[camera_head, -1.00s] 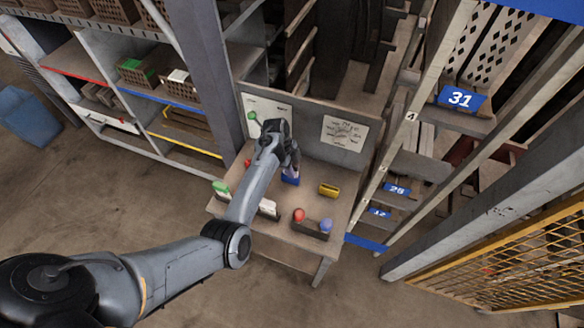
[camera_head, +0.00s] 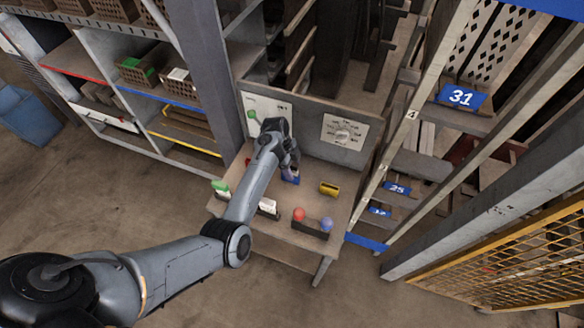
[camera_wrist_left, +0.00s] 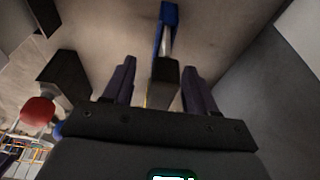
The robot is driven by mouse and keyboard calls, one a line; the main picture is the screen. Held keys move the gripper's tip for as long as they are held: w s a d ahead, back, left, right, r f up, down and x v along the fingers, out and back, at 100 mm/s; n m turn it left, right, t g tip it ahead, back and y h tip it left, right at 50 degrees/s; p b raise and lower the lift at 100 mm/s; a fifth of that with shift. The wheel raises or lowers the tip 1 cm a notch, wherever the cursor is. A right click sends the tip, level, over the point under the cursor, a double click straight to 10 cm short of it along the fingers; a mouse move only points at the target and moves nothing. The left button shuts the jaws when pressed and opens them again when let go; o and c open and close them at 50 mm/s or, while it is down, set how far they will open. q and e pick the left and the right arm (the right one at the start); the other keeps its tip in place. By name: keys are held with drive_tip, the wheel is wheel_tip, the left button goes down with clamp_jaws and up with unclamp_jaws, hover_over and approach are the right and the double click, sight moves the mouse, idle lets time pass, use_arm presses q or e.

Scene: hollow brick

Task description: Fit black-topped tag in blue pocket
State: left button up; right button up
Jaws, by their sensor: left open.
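The blue pocket (camera_head: 290,178) stands on the small workbench, just below my left gripper (camera_head: 292,167). In the left wrist view the blue pocket (camera_wrist_left: 169,18) is a narrow upright piece ahead of the fingers. The black-topped tag shows its dark top (camera_wrist_left: 163,84) between the open fingers of my left gripper (camera_wrist_left: 158,66), with a pale part running toward the blue. There are gaps between it and both fingers. I cannot tell how deep the tag sits in the pocket. My right gripper is out of view.
A yellow pocket (camera_head: 329,188) stands right of the blue one. A dark holder carries a red ball (camera_head: 299,214) and a blue ball (camera_head: 326,224) at the front. White tags (camera_head: 268,206) and a green-topped one (camera_head: 220,188) stand left. A back panel (camera_head: 308,120) rises behind the bench.

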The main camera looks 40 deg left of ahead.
use_arm(q)
drive_tip(key=v, duration=1)
drive_tip(key=shift+r, duration=0.25)
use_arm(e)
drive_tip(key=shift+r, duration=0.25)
